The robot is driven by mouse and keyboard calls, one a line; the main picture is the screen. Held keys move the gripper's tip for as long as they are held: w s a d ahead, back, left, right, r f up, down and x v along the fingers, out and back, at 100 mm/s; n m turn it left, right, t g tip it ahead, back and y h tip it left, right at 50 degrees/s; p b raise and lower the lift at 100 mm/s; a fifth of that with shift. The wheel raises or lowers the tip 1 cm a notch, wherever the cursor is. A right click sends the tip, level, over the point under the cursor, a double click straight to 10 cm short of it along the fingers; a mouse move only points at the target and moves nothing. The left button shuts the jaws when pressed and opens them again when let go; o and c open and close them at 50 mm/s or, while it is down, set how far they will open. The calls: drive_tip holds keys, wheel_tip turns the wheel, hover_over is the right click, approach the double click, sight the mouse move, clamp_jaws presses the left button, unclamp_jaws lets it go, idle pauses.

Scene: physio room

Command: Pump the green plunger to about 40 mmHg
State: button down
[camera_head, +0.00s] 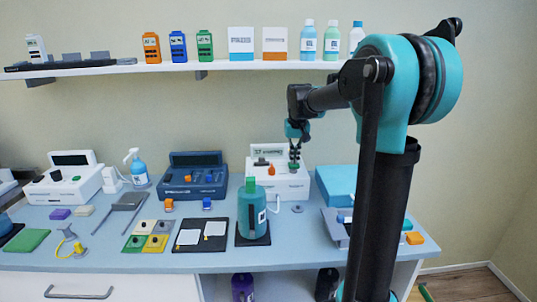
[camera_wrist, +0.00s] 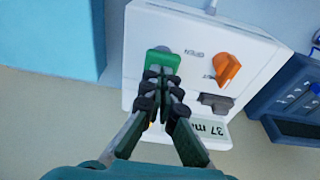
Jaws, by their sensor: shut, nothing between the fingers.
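The white pump unit (camera_head: 289,189) stands at the back of the counter; it also fills the middle of the wrist view (camera_wrist: 140,45). Its green plunger (camera_wrist: 165,62) is a rounded block beside an orange knob (camera_wrist: 227,69). The display (camera_wrist: 213,129) appears upside down and reads 37, with the unit text partly hidden by my gripper. My gripper (camera_wrist: 162,76) is shut and empty, its tips over the green plunger and overlapping it in view. I cannot tell whether they touch. In the head view, my gripper (camera_head: 294,164) points down at the plunger.
A dark blue unit (camera_head: 194,177) stands left of the pump unit, and a light blue box (camera_head: 336,183) right of it. A shelf (camera_head: 190,67) with bottles and boxes runs above.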

drive_tip(key=shift+f, duration=0.35)
drive_tip(key=shift+r, duration=2.15)
drive_tip(key=shift+r, duration=2.5)
drive_tip(key=shift+s, duration=0.1)
